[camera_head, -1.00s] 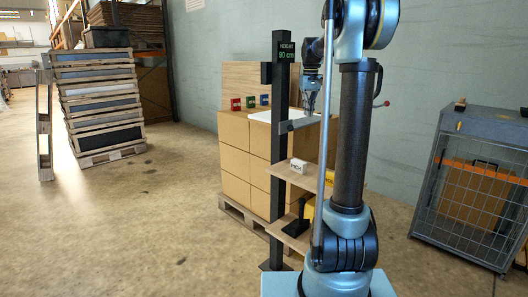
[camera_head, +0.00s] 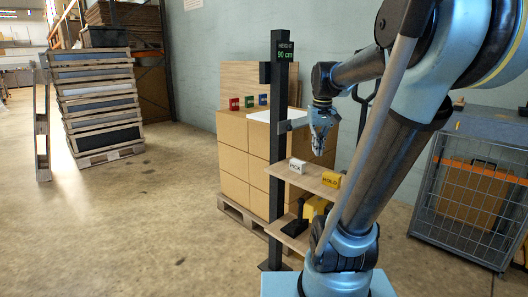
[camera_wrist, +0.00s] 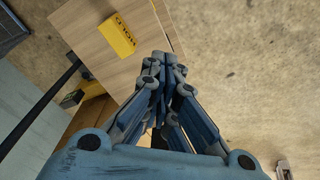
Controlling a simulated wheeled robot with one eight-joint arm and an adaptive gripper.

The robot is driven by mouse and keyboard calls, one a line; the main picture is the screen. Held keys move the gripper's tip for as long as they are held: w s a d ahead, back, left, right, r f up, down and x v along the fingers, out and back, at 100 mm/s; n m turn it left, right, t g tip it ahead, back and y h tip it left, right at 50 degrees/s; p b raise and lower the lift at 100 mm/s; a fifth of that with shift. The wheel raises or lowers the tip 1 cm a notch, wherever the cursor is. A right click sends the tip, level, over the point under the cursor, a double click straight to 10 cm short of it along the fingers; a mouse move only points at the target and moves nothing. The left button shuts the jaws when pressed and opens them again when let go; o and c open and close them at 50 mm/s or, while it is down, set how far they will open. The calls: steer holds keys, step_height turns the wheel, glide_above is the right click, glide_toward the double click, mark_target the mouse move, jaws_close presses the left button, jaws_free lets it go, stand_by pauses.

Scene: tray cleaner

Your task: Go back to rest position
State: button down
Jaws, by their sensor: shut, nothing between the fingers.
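My gripper (camera_head: 320,146) points down in the head view, in front of the box stack and above the wooden shelf. Its fingers are shut and empty. In the wrist view my gripper (camera_wrist: 165,80) shows its fingers drawn together, beside the edge of a wooden board. My arm bends from its base at the lower right up to the right edge of the head view, then reaches left to the gripper.
A black post (camera_head: 279,190) with a height sign carries a wooden shelf (camera_head: 311,178). A white PICK block (camera_head: 298,166) and a yellow HOLD block (camera_head: 331,179) sit on it; HOLD also shows in the wrist view (camera_wrist: 117,35). A wire cage (camera_head: 470,190) stands right.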

steer(key=s+f+m+t, duration=0.1)
steer(key=s+f, duration=1.6)
steer(key=shift+s+f, duration=0.15)
steer(key=shift+f, duration=0.05)
steer(key=shift+a, duration=0.1)
steer(key=shift+w+f, duration=0.2)
steer(key=shift+w, duration=0.2)
